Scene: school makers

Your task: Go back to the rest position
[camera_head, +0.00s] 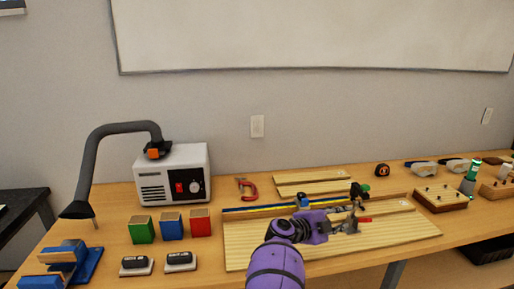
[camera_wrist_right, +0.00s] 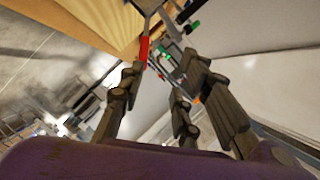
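My right arm, purple, reaches up from the bottom middle of the head view. Its gripper (camera_head: 345,222) is over the wooden board (camera_head: 255,245) on the workbench, beside a small red-handled tool (camera_head: 363,219). In the right wrist view the dark fingers of this gripper (camera_wrist_right: 160,75) stand apart, with nothing visible held between them. A red piece (camera_wrist_right: 145,48) shows just beyond the fingertips there; contact cannot be told. My left gripper is not in view.
The workbench (camera_head: 205,270) holds a white fume machine (camera_head: 173,175) with a curved hose, green, blue and red boxes (camera_head: 172,226), red pliers (camera_head: 246,188) and a blue vise (camera_head: 75,263). Peg blocks (camera_head: 440,198) and goggles stand right. A wall with a whiteboard (camera_head: 310,35) is behind.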

